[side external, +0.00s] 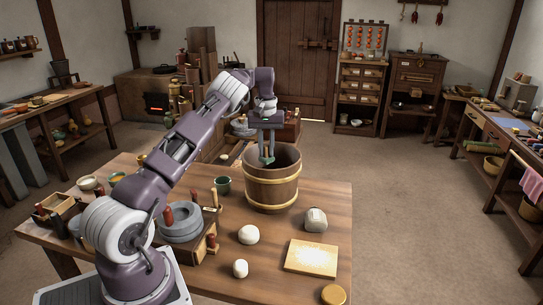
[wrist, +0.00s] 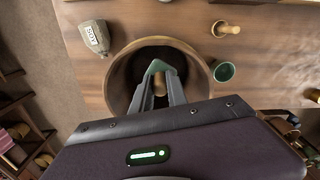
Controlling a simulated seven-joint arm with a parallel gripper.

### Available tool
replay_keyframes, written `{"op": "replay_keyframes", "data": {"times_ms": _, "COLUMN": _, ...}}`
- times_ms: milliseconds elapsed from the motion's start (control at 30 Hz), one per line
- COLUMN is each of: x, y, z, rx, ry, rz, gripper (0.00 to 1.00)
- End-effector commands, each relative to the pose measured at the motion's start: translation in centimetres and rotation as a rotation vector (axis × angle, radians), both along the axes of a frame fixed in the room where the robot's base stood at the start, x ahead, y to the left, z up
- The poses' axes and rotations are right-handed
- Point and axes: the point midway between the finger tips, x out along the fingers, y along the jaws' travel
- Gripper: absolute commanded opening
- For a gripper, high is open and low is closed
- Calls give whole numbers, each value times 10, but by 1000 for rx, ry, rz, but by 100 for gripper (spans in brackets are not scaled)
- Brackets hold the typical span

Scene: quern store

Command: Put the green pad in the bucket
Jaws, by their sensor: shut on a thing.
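The green pad (wrist: 156,68) is between the fingertips of my gripper (wrist: 160,88) in the wrist view, and my gripper is shut on it. In the side view the pad (side external: 266,160) hangs below my gripper (side external: 267,150), at the left part of the bucket's mouth. The bucket (side external: 272,194) is wooden with pale hoops and stands upright near the back edge of the table. In the wrist view the bucket's rim (wrist: 120,70) surrounds the pad and fingertips, which are over its dark opening. The exact height of the pad relative to the rim is hard to tell.
A green cup (side external: 222,186) stands just left of the bucket. A grey sack (side external: 315,220), pale dough balls (side external: 248,235) and a yellowish board (side external: 311,257) lie in front. Grey round stones (side external: 181,220) sit on the left. Bare tabletop (side external: 335,197) shows right of the bucket.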

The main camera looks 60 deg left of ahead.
Motion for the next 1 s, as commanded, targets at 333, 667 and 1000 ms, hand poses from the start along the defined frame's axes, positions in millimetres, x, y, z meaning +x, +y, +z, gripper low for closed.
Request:
{"op": "replay_keyframes", "data": {"times_ms": 333, "x": 9, "y": 3, "z": -86, "rx": -1, "ry": 3, "rz": -220, "gripper": 0}}
{"op": "replay_keyframes", "data": {"times_ms": 667, "x": 9, "y": 3, "z": -140, "rx": 1, "ry": 2, "rz": -221, "gripper": 0}}
{"op": "replay_keyframes", "data": {"times_ms": 1000, "x": 10, "y": 4, "z": -154, "rx": 3, "ry": -1, "rz": -220, "gripper": 0}}
